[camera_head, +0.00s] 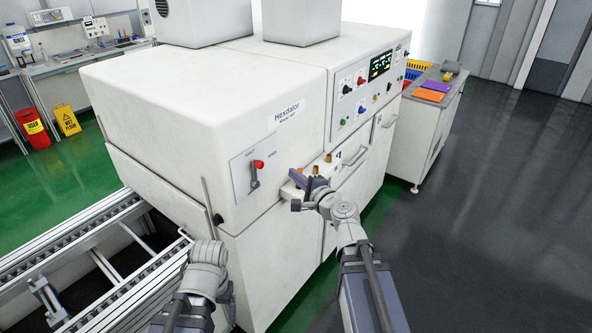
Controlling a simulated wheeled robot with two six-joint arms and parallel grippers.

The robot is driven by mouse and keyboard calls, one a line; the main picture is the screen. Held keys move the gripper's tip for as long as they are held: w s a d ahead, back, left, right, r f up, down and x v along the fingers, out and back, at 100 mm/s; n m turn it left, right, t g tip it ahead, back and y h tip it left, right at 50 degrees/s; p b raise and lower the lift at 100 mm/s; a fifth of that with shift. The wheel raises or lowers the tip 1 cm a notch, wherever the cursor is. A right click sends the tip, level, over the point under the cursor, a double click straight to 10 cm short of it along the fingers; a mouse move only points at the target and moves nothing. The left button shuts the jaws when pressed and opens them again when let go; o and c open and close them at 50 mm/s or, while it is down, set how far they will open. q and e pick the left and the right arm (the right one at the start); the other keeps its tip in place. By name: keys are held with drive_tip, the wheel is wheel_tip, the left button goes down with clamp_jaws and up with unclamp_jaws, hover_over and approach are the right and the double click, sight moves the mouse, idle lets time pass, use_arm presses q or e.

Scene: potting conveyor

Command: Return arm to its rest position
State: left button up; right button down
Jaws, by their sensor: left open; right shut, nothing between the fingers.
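My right arm reaches up from the lower right to the front of the white machine (245,130). My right gripper (303,190) is shut and empty, near a small ledge with brass-coloured fittings (316,170) on the machine's front. I cannot tell whether it touches the ledge. My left arm comes in at the bottom, left of centre. Its gripper (204,247) is low, by the machine's lower left corner and the conveyor's end. Its fingers are mostly hidden behind the wrist; no held object shows.
A roller conveyor (75,255) runs along the lower left into the machine. A panel with a red knob (258,164) is on the machine's face. A side bench (425,115) with coloured trays stands at the back right. The dark floor (500,230) at the right is clear.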

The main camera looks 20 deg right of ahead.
drive_tip(key=shift+s+a, duration=0.1)
drive_tip(key=shift+a, duration=0.05)
drive_tip(key=s+a+f+n+g+y, duration=0.2)
drive_tip(key=s+a+f+n+g, duration=0.3)
drive_tip(key=a, duration=0.4)
drive_tip(key=s+a+f+n+g+y, duration=0.1)
drive_tip(key=s+a+f+n+g, duration=0.25)
drive_tip(key=a+f+n, duration=0.35)
drive_tip(key=s+f+n+g+h, duration=0.3)
drive_tip(key=s+n+g+h, duration=0.1)
drive_tip(key=s, duration=0.3)
drive_tip(key=s+f+n+g+h, duration=0.4)
drive_tip(key=s+n, duration=0.2)
drive_tip(key=s, duration=0.2)
drive_tip(key=shift+d, duration=0.45)
drive_tip(key=shift+f, duration=0.1)
